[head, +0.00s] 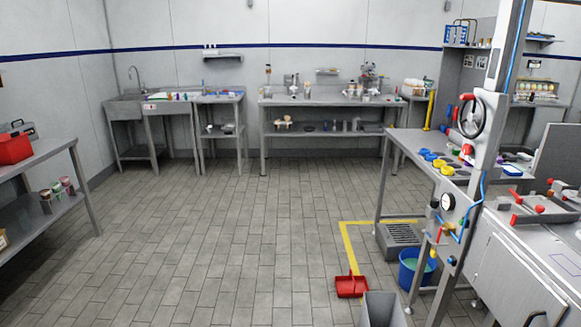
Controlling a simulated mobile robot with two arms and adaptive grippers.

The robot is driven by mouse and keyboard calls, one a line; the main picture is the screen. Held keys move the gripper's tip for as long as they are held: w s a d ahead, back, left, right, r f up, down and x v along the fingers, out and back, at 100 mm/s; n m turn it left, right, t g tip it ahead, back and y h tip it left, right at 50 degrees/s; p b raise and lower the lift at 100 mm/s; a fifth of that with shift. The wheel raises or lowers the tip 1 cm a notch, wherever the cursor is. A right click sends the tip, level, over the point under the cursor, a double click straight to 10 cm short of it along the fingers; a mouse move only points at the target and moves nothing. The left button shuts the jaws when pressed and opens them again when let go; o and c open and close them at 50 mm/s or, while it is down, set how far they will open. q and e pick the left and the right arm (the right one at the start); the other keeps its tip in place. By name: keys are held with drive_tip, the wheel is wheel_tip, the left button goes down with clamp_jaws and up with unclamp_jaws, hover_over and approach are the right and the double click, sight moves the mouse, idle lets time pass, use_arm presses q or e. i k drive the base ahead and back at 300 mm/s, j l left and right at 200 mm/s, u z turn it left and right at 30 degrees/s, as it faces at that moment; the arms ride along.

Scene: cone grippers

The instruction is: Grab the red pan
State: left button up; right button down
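A red pan (352,286), shaped like a dustpan, rests on the tiled floor in the lower middle-right of the head view. A short red part rises at its back edge, by the end of a yellow floor line. Neither of my grippers shows in this view, so nothing is seen near the pan or touching it.
A grey open bin (383,310) stands just right of the pan, cut off by the lower edge. A blue bucket (414,270), a grey grated box (399,238) and a steel table are further right. The floor left of the pan is clear.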

sight(350, 286)
drive_tip(key=i+j, duration=0.1)
drive_tip(key=i, duration=0.5)
drive_tip(key=i+z, duration=0.15)
drive_tip(key=i, duration=0.45)
drive_tip(key=i+j, duration=0.2)
drive_tip(key=i, duration=0.45)
drive_tip(key=i+j+z, duration=0.1)
drive_tip(key=i+z, duration=0.35)
drive_tip(key=i+j+z, duration=0.25)
drive_tip(key=z, duration=0.2)
drive_tip(key=i+j+z, duration=0.3)
drive_tip(key=z, duration=0.15)
drive_tip(key=i+j+z, duration=0.2)
drive_tip(key=j+z, duration=0.25)
drive_tip(key=i+j+z, duration=0.1)
drive_tip(key=j+z, duration=0.3)
drive_tip(key=j, duration=0.15)
